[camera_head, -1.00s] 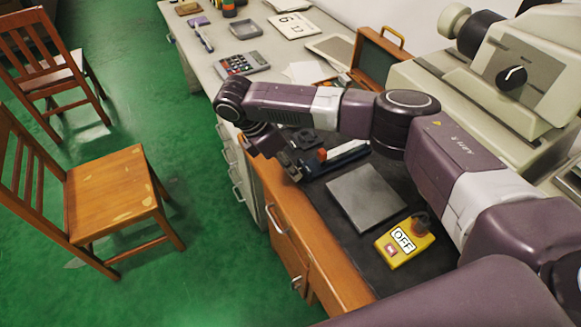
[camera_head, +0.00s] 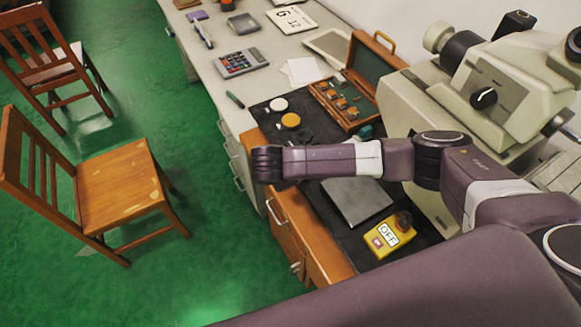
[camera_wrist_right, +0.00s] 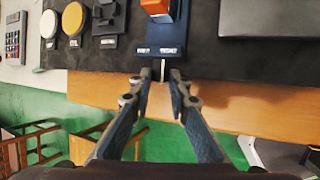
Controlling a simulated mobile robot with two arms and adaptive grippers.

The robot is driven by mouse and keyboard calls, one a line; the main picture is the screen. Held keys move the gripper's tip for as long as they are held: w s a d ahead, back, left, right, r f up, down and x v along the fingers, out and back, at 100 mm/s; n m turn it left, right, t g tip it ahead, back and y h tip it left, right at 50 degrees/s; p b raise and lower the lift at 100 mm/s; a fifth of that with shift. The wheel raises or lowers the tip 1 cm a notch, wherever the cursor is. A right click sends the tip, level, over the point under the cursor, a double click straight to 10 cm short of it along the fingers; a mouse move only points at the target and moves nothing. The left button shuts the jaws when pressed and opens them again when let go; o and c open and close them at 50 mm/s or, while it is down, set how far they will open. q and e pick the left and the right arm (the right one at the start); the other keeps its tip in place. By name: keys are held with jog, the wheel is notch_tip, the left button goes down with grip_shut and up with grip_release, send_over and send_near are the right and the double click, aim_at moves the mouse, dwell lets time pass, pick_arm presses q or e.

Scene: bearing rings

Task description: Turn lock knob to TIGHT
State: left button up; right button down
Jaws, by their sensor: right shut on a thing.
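In the right wrist view, a blue fixture (camera_wrist_right: 160,40) with an orange part on top lies on the dark mat. Two small pale labels on its near edge are too small to read. A thin upright tab (camera_wrist_right: 162,70), which appears to be the lock knob, sticks out between them. My right gripper (camera_wrist_right: 161,78) is closed around this tab, one fingertip on each side. In the head view my right arm hides the fixture and its own fingers. My left gripper is out of view.
A grey plate (camera_head: 352,200) and a yellow box marked OFF (camera_head: 390,233) lie on the mat near the fixture. A white disc (camera_head: 278,104), a yellow disc (camera_head: 290,120) and an open wooden case (camera_head: 348,118) are farther back. The pale machine (camera_head: 430,110) stands at right.

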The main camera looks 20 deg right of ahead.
dwell(0.3)
jog(key=c, duration=1.8)
grip_release()
jog(key=v, duration=1.2)
jog(key=shift+s+f, duration=0.1)
jog(key=shift+s, duration=0.05)
